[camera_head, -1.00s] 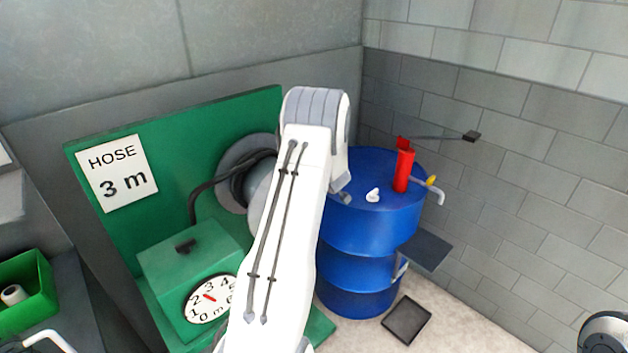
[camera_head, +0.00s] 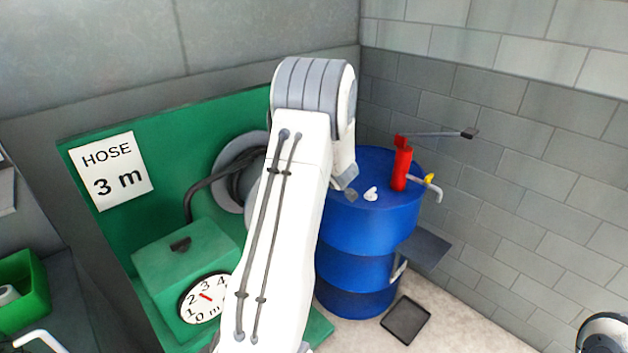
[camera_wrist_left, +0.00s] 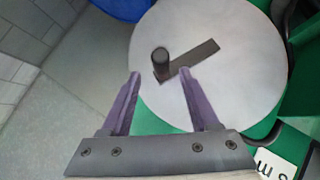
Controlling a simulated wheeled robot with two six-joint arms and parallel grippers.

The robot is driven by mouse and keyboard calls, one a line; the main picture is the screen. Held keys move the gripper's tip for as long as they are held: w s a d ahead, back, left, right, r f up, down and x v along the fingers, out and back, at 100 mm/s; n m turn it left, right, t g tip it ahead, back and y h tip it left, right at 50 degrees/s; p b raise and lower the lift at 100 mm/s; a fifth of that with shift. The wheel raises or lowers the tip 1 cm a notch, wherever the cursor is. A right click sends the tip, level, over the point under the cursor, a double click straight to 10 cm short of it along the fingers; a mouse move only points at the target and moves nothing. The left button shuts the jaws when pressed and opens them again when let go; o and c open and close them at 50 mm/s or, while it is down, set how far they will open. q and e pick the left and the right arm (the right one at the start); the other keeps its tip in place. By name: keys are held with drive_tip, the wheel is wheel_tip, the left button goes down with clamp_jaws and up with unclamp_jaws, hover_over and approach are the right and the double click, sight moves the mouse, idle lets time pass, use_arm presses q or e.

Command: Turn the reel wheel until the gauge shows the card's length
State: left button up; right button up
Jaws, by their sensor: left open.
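The reel wheel (camera_wrist_left: 225,90) is a pale grey disc with a dark crank bar and an upright dark knob (camera_wrist_left: 160,58). My left gripper (camera_wrist_left: 160,74) is open, its purple fingers pointing at the wheel with the knob just past and between the tips. Whether they touch it I cannot tell. In the head view my left arm hides the gripper and most of the reel (camera_head: 229,160). The card (camera_head: 111,170) reads "HOSE 3 m". The round gauge (camera_head: 216,305) has a red needle that points up-left, around 2 to 3; the exact reading is unclear. My right gripper is out of view.
The green back board (camera_head: 170,150) carries the card, and a green box (camera_head: 180,255) holds the gauge. A blue drum (camera_head: 365,225) with a red pump (camera_head: 401,170) stands right of the reel. A green bin (camera_head: 30,280) is at the lower left. A dark tray (camera_head: 405,320) lies on the floor.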

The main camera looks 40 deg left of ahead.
use_arm(q)
drive_tip(key=shift+v, duration=2)
